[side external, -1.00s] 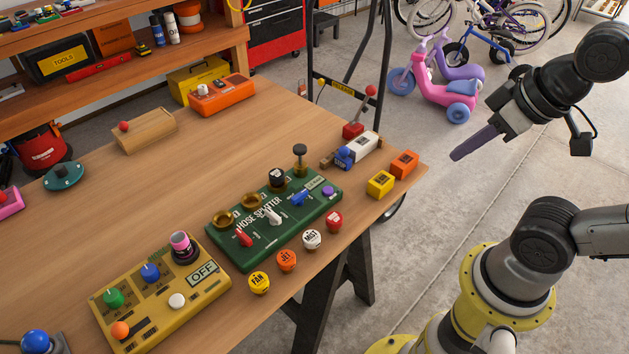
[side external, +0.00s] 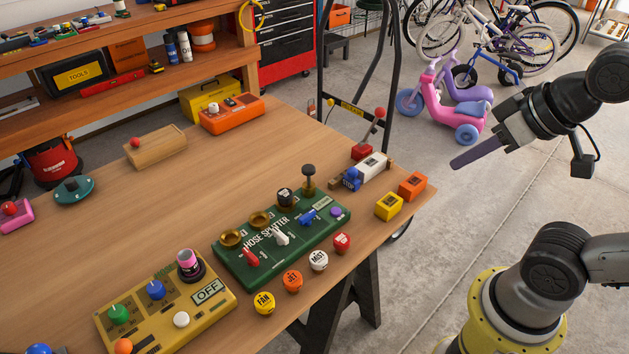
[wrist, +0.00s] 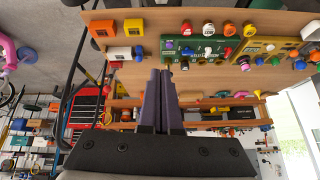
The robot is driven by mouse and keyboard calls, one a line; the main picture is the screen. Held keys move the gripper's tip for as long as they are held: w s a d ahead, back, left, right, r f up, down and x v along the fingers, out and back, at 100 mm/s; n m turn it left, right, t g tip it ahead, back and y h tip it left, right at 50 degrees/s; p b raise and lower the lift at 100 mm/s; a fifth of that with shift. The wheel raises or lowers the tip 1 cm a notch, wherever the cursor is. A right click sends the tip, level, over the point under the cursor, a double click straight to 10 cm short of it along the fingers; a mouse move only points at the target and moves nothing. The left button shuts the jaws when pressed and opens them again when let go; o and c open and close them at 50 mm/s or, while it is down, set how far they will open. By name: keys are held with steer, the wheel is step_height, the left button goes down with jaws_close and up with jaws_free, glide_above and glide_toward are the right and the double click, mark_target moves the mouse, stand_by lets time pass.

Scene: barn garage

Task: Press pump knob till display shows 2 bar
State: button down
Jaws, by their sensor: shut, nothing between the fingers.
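A green hose splitter board (side external: 262,262) lies near the table's front edge. A dark round knob on a brass stem (side external: 309,172) stands upright at its far right end, which I take for the pump knob. A small pale label or display (side external: 327,194) lies beside it, its text too small to read. A yellow control box (side external: 190,328) at lower left has a display (side external: 208,291) reading OFF. My gripper (side external: 453,166) is shut and empty, in the air right of the table, well apart from the knob. In the wrist view its fingers (wrist: 160,74) are together, with the green board (wrist: 243,42) to their right.
Four-colour caps such as the red cap (side external: 342,242) lie along the table's front edge. The table's middle is clear.

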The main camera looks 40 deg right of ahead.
steer(key=w+r+m+t, duration=0.25)
steer(key=w+r, duration=0.35)
steer(key=w, duration=0.4)
steer(key=m, duration=0.4)
glide_above(311, 170)
step_height(311, 170, down, 12)
steer(key=shift+f+y, duration=0.2)
steer(key=shift+y, duration=0.2)
steer(key=shift+f, duration=0.1)
steer(key=shift+f, duration=4.3)
